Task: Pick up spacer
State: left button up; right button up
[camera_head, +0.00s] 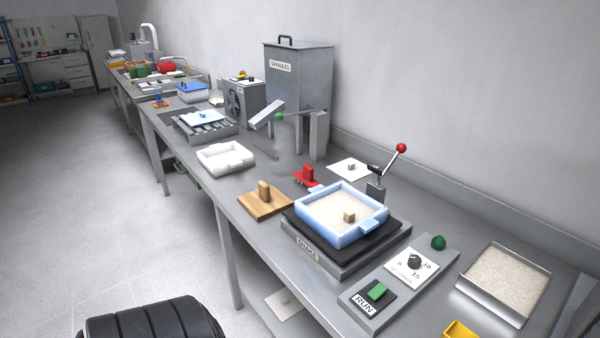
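No part is labelled as the spacer, and I cannot tell for sure which one it is. A small beige block (349,217) stands in the pale granules inside a light blue tray (372,238). A small grey block (351,167) sits on a white square sheet (338,169) behind that tray. A wooden board (252,206) with an upright brown piece (264,191) lies left of the tray. Neither of my grippers shows in this view.
The blue tray sits on a dark shaker base (309,250). A red-knobbed lever (401,148) rises behind it. A RUN control panel (377,292) and a granule-filled metal tray (502,283) lie to the right. A granules hopper (297,85) stands behind.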

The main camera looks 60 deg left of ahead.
aim_at(349, 215)
jog(key=u, duration=0.4)
jog(key=l+u, duration=0.15)
jog(key=u, duration=0.25)
jog(key=i+l+u, duration=0.1)
jog(key=u, duration=0.25)
jog(key=l+u, duration=0.1)
jog(key=u, duration=0.3)
jog(key=z, duration=2.6)
jog(key=u, duration=2.35)
jog(key=k+j+u, duration=0.1)
jog(key=u, duration=0.2)
